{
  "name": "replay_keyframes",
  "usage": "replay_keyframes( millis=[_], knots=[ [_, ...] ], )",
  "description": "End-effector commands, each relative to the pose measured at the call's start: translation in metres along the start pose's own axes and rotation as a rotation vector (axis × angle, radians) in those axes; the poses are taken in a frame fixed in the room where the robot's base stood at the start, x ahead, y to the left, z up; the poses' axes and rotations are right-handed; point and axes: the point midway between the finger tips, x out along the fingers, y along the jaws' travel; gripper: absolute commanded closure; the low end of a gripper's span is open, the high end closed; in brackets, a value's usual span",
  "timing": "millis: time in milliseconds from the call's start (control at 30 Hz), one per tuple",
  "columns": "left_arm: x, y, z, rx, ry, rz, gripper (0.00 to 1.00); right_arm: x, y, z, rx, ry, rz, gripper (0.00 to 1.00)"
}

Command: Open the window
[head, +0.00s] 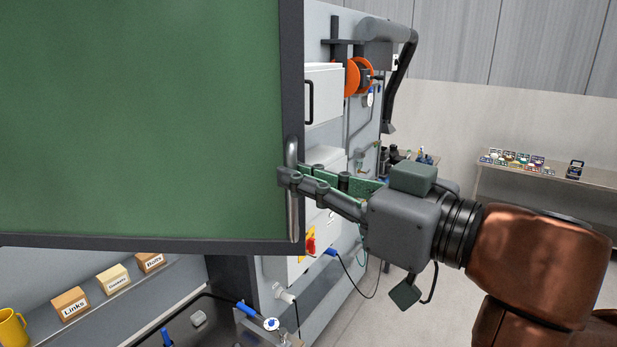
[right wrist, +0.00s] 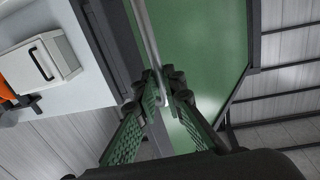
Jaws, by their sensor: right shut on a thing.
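The window is a large green pane (head: 140,110) in a dark frame, filling the upper left of the head view. It also shows in the right wrist view (right wrist: 205,60). A vertical metal handle (head: 294,215) sits on its right frame edge. My right gripper (head: 288,178) reaches in from the right and is shut on the handle, around its middle. In the right wrist view the handle bar (right wrist: 146,35) runs down between the fingertips (right wrist: 160,85). My left gripper is not in view.
A grey machine with a white box (head: 323,95) and orange discs (head: 358,76) stands behind the window edge. Labelled boxes (head: 70,303) and a yellow mug (head: 12,328) sit at lower left. A side table (head: 545,170) stands at the far right; the floor before it looks clear.

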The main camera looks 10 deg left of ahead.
Motion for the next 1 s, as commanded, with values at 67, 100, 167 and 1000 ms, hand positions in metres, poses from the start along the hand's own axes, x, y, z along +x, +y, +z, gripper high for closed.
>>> replay_keyframes(
  millis=[67,100,167,1000],
  knots=[
    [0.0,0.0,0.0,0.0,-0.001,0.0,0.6,-0.002,-0.003,-0.004,-0.004,0.009,-0.006,1.0],
    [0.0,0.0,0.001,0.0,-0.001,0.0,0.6,-0.002,-0.003,-0.004,-0.004,0.009,-0.005,1.0],
    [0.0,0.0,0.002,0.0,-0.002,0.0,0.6,-0.002,-0.003,-0.004,-0.004,0.009,-0.005,1.0],
    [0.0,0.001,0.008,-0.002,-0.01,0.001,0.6,-0.063,0.001,-0.001,-0.003,0.004,0.005,0.83]
  ],
)
